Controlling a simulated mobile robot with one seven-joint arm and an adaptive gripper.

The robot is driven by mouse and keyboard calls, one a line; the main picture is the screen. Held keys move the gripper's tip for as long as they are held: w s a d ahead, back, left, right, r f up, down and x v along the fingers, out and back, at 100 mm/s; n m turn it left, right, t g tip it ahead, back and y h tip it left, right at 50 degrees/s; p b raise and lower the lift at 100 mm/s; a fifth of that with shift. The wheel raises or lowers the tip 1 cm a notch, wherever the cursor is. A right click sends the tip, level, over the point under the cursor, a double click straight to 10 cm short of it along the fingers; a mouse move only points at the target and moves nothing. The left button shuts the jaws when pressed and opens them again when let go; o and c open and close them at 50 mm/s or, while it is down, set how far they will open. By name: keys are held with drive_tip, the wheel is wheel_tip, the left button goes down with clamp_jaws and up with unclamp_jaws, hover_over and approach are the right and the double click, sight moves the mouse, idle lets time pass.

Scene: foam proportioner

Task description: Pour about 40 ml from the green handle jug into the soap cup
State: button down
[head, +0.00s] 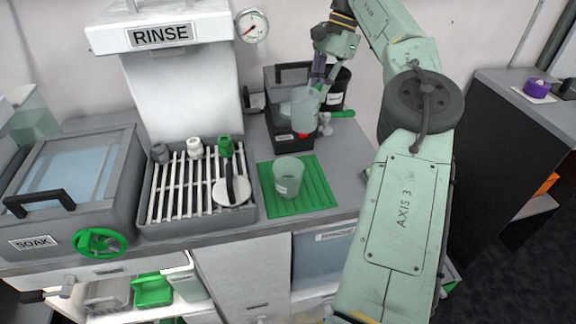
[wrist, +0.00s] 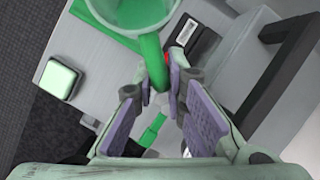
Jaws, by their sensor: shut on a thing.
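My gripper (head: 318,80) is shut on the green handle (wrist: 153,62) of a translucent jug, its purple pads on either side of the handle. The jug (head: 304,108) is held up in front of the dark box at the back of the counter and looks nearly upright. In the wrist view, the jug's pale green rim and inside (wrist: 125,14) are cut off by the top edge; I cannot tell the liquid level. A translucent cup (head: 289,180) with a small label, which looks like the soap cup, stands upright on the green mat (head: 318,197), apart from and below the jug.
A dark box (head: 284,78) with a handle and a black container (head: 341,84) stand behind the jug. A green lever (head: 343,114) sticks out close to its right. A slatted rack (head: 165,205) with a round white brush-like tool (head: 236,192) lies left of the mat.

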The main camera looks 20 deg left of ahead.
drive_tip(key=shift+w+r, duration=0.2)
drive_tip(key=shift+r, duration=0.95)
drive_tip(key=shift+d, duration=0.1)
